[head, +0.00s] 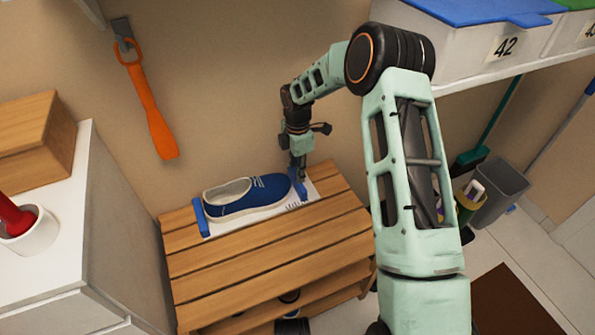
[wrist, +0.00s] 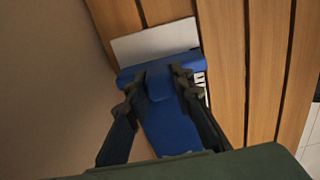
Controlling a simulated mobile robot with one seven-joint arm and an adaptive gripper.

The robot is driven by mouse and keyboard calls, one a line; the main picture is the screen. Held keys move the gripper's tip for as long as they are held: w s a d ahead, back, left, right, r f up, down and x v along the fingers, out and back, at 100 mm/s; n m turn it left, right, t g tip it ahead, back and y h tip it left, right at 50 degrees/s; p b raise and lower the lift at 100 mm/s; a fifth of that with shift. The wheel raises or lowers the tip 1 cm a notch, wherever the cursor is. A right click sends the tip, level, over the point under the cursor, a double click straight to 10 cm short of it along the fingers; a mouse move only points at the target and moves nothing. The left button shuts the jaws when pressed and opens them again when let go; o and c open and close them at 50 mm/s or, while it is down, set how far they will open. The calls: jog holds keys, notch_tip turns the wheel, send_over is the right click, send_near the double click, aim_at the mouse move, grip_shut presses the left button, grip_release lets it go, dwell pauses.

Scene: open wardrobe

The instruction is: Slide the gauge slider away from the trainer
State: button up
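The blue trainer (head: 250,195) lies on a white gauge board (head: 222,231), its toe pointing right. A blue end stop (head: 200,217) stands at its heel. The blue gauge slider (head: 300,189) stands across the board right by the toe; any gap there is hard to see. In the wrist view the slider (wrist: 128,76) has a raised tab between my fingertips, with the blue toe (wrist: 172,133) below it. My gripper (wrist: 160,80) points down, its fingers close against both sides of the tab. It also shows in the head view (head: 299,172).
Bare white board (wrist: 155,43) continues past the slider, away from the trainer. The board lies on a slatted wooden bench (head: 270,266) against the wall. An orange shoehorn (head: 148,105) hangs above. A white cabinet (head: 105,235) stands left, a grey bin (head: 500,190) right.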

grip_shut()
jog(key=shift+w+d+p, duration=0.2)
jog(key=shift+w+d, duration=0.15)
jog(key=shift+d, duration=0.5)
jog(key=shift+w+d+p, duration=0.2)
jog(key=shift+w+d, duration=0.15)
jog(key=shift+d, duration=0.45)
jog(key=o, duration=0.9)
grip_release()
jog(key=shift+c, duration=0.2)
notch_tip(320, 180, up, 12)
